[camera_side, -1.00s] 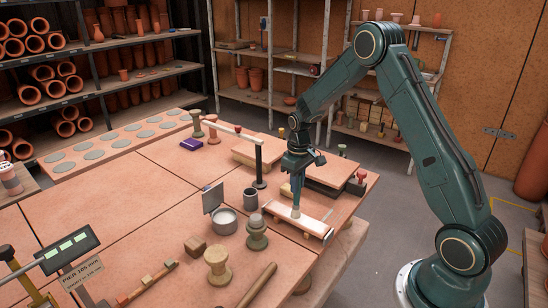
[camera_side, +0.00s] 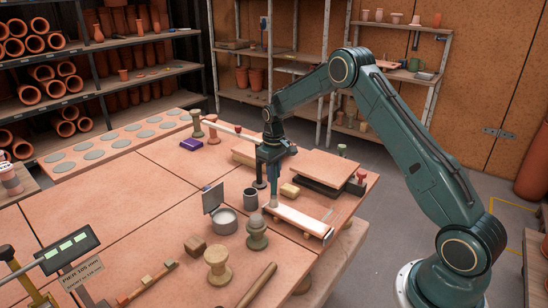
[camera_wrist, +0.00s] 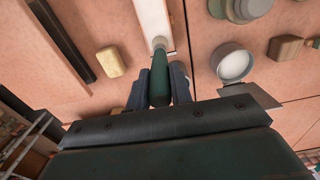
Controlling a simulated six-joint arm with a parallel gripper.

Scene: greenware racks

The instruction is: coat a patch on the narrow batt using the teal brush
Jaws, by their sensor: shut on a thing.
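My gripper (camera_side: 272,170) is shut on the teal brush (camera_wrist: 159,80), which it holds upright, bristles down. The brush handle also shows below my gripper in the side view (camera_side: 273,188). The narrow batt (camera_side: 302,222) is a long thin slab raised on small supports. Its top looks whitish along most of the visible length, and it also shows at the top of the wrist view (camera_wrist: 152,18). The bristles are at the batt's left end in the side view; whether they touch is hard to tell.
A grey pan (camera_side: 223,221) holds white liquid, seen in the wrist view (camera_wrist: 234,66). A grey cup (camera_side: 250,199) stands behind it. A yellow block (camera_side: 290,189) lies behind the batt.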

